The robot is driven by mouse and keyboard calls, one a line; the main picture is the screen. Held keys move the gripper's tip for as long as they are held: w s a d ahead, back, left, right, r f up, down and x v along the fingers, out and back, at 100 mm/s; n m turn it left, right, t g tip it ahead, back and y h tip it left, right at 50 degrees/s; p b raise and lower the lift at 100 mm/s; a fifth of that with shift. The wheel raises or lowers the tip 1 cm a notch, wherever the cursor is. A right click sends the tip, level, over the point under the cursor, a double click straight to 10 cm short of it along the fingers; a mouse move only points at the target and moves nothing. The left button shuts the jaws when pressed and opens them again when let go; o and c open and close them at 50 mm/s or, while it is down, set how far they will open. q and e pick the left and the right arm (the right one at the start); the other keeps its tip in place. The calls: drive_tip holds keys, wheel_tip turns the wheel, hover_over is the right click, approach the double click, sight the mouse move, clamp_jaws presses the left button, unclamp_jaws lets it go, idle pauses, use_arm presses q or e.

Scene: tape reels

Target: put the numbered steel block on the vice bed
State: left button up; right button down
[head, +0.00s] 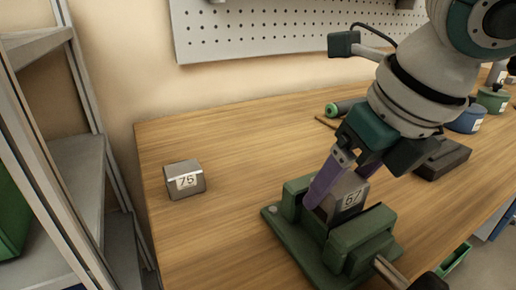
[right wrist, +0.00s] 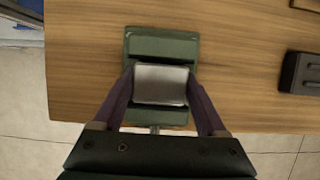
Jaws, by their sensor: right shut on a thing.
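A steel block labelled 67 (head: 350,196) is between the jaws of the green vice (head: 290,262) near the table's front. My right gripper (head: 335,190) is shut on this block, with its purple fingers on either side. In the right wrist view the block's bare top (right wrist: 161,85) shows between the fingers, over the vice (right wrist: 161,46). Whether its underside touches the vice bed is hidden by the jaws. A second steel block labelled 75 (head: 185,181) stands on the table at the left. My left gripper is not in view.
The wooden table (head: 230,140) is clear between block 75 and the vice. A dark block-like object (head: 443,160) lies right of my gripper, and a green-ended cylinder (head: 340,108) lies behind. Blue and green containers (head: 468,120) stand at the right. Grey shelving (head: 85,160) is at the left.

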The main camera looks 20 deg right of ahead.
unclamp_jaws()
drive_tip(key=shift+r+p, duration=0.3)
drive_tip(key=shift+r, duration=0.1)
drive_tip(key=p+v, duration=0.1)
drive_tip(key=v, duration=1)
drive_tip(key=shift+s+r, duration=0.15)
drive_tip(key=shift+r, duration=0.1)
